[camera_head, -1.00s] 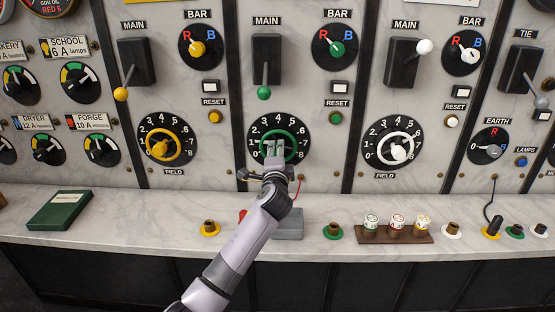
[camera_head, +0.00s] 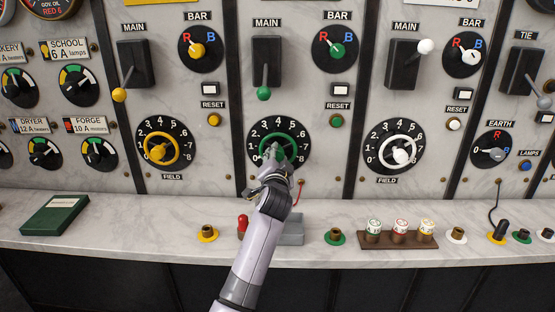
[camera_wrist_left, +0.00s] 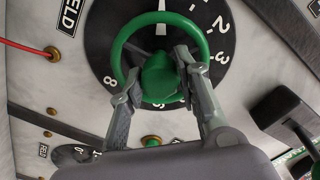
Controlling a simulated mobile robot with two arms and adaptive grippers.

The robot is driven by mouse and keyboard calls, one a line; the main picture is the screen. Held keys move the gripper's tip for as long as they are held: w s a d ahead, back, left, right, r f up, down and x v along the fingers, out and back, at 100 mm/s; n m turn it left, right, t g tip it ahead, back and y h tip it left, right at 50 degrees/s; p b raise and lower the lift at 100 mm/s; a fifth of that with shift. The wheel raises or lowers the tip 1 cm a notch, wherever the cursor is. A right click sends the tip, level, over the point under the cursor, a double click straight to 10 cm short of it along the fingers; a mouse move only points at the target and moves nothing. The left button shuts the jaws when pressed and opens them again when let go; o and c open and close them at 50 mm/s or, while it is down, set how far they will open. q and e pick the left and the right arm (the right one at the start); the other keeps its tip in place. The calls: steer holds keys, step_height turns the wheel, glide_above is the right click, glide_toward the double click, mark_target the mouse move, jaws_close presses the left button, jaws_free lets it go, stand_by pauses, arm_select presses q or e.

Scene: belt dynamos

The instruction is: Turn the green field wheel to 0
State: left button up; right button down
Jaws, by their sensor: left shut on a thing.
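The green field wheel (camera_head: 292,152) is a ring with a central green hub on a round black dial with white numbers, in the middle panel. In the left wrist view the wheel's rim (camera_wrist_left: 125,40) arches around the green hub (camera_wrist_left: 158,78). My left gripper (camera_wrist_left: 160,82) has a finger on each side of the hub and is shut on the wheel. A white mark shows on the dial inside the rim, at the top of that view. The wheel's exact reading is hidden.
A yellow wheel (camera_head: 176,148) and a white wheel (camera_head: 410,152) flank it on like dials. The green main lever (camera_head: 264,93) hangs above. A red plug (camera_head: 242,222), a grey box (camera_head: 291,230) and sockets stand on the ledge below.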

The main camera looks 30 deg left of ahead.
arm_select(q)
steer(key=shift+f, duration=0.1)
stand_by(0.3)
steer(key=o, duration=1.1)
steer(key=shift+o, duration=0.2)
steer(key=v, duration=1.2)
steer(key=shift+s, duration=0.1)
